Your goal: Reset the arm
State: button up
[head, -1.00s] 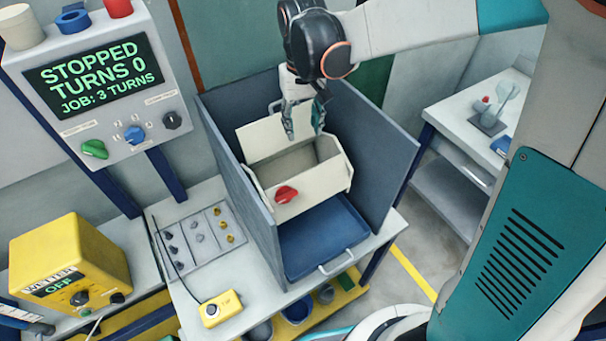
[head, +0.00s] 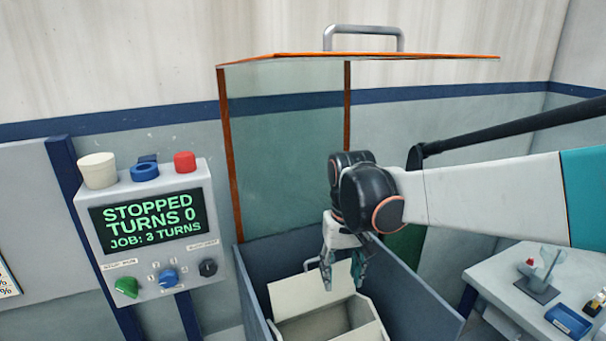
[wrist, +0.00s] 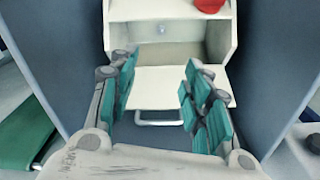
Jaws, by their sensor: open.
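My gripper (head: 342,283) is open and empty. It hangs above the cream box (head: 302,293) inside the grey-blue enclosure (head: 427,307). In the wrist view my gripper (wrist: 160,98) shows two teal-padded fingers spread apart, with the box's open lid (wrist: 168,88) and its handle (wrist: 158,122) beyond them. A red knob (wrist: 209,5) sits on the box's front. The box's lower part is cut off in the head view. My arm reaches in from the right.
A raised clear guard (head: 290,150) with orange edges and a top handle (head: 363,30) stands behind the enclosure. A side table (head: 520,300) at right holds a blue tray (head: 568,321) and small items.

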jog(key=s+d+f+t+b, duration=0.3)
jog(key=s+d+f+b, duration=0.1)
jog(key=s, duration=0.4)
jog(key=s+d+f+m+t+b, duration=0.1)
jog(key=s+d+f+t+b, duration=0.2)
jog(key=s, duration=0.6)
jog(key=d+f+b, duration=0.2)
jog(key=d+b, duration=0.1)
jog(key=b, duration=0.1)
jog(key=shift+s+d+t, duration=0.15)
jog(key=shift+d+t, duration=0.05)
jog(key=shift+t, duration=0.2)
jog(key=shift+f, duration=0.1)
